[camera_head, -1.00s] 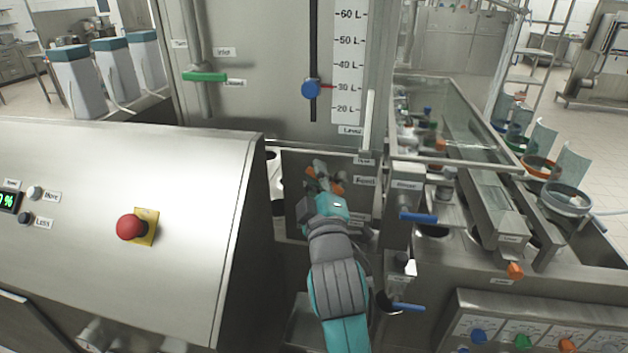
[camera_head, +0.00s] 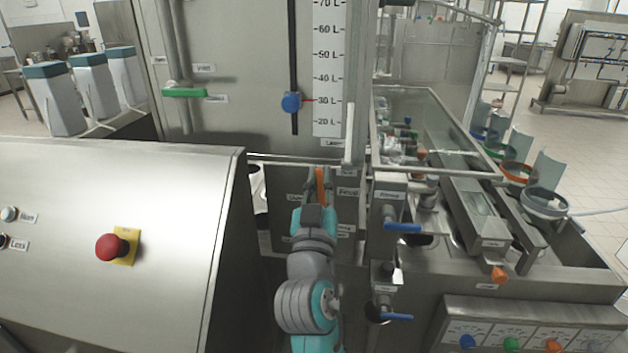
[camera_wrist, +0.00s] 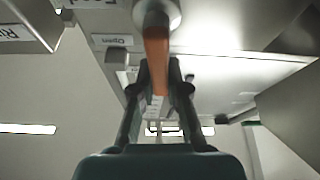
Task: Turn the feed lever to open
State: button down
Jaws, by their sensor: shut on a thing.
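The orange feed lever (camera_head: 320,186) stands roughly upright in the head view, on the steel front panel under the tank. In the wrist view the lever (camera_wrist: 157,50) runs down from a round metal pivot (camera_wrist: 158,12) between my fingers. My gripper (camera_head: 319,178) is shut on the lever; in the wrist view the gripper (camera_wrist: 159,75) has one finger on each side of it. The "Open" label (camera_wrist: 112,40) is just left of the lever in the wrist view. The "Feed" label (camera_head: 348,191) is to its right in the head view.
The tank with its level scale (camera_head: 329,70) rises behind. A sloped steel console with a red stop button (camera_head: 110,247) stands close on the left. A blue-handled valve (camera_head: 402,227) is close on the right, with another blue handle (camera_head: 397,317) below it.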

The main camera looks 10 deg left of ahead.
jog(key=shift+d+m+h, duration=0.3)
jog(key=shift+m+h, duration=0.3)
jog(key=shift+m, duration=0.4)
jog(key=shift+f, duration=0.1)
jog(key=c, duration=1.1)
grip_release()
jog(key=shift+c, duration=0.2)
jog(key=v, duration=1.2)
